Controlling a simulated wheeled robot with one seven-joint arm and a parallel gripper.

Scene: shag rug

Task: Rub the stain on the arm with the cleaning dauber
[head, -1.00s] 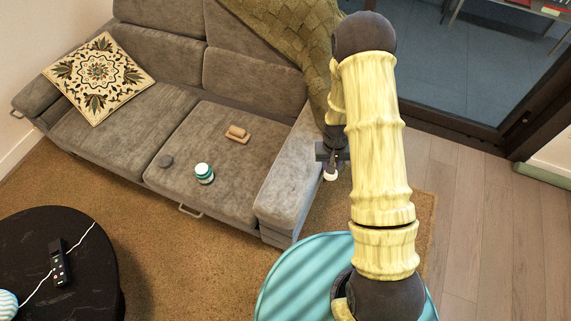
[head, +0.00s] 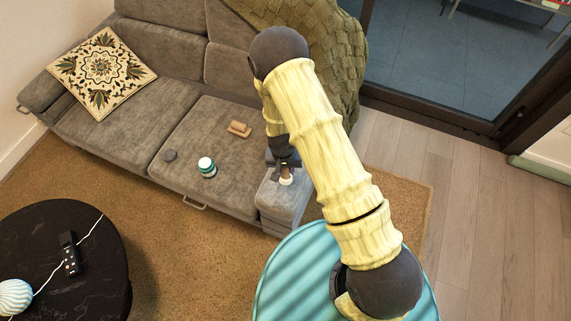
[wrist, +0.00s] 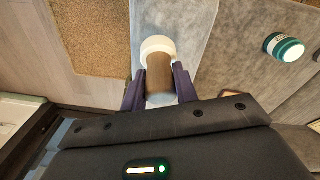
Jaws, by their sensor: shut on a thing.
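My gripper (head: 284,164) is shut on the cleaning dauber (head: 286,180), which has a brown handle and a round white head. In the wrist view the dauber (wrist: 158,72) sits between the two fingers (wrist: 159,92), its white head pointing away from the gripper. The grey sofa arm (head: 283,205) lies beneath the dauber in the head view, and it also shows behind the white head in the wrist view (wrist: 190,25). I cannot tell whether the head touches the fabric. No stain is visible on the part of the arm that shows; my arm and gripper hide some of it.
On the sofa seat are a teal-and-white jar (head: 207,168), a wooden brush-like block (head: 239,129) and a small dark round thing (head: 170,155). A green knitted throw (head: 340,75) hangs over the sofa's right end.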

